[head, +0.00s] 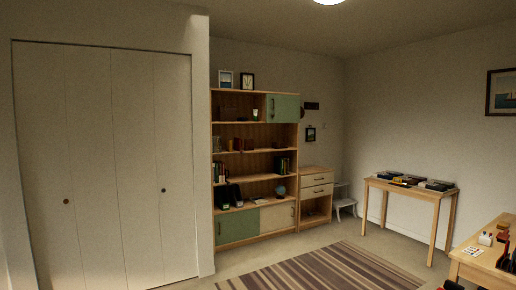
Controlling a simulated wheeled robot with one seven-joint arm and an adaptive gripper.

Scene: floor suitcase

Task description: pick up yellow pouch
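I cannot clearly make out a yellow pouch in the head view. Several small flat items, mostly dark with some pale and yellowish bits, lie on the wooden side table (437,194) at the right wall. They are too small and dim to tell whether one is a pouch. My gripper is not recognisable in this view, so its state does not show.
A striped rug (325,272) lies on open floor. A tall bookshelf (263,183) and small drawer cabinet (316,191) stand at the back wall. Closed closet doors (110,165) are left. A wooden desk (478,268) with small items cuts into the lower right corner.

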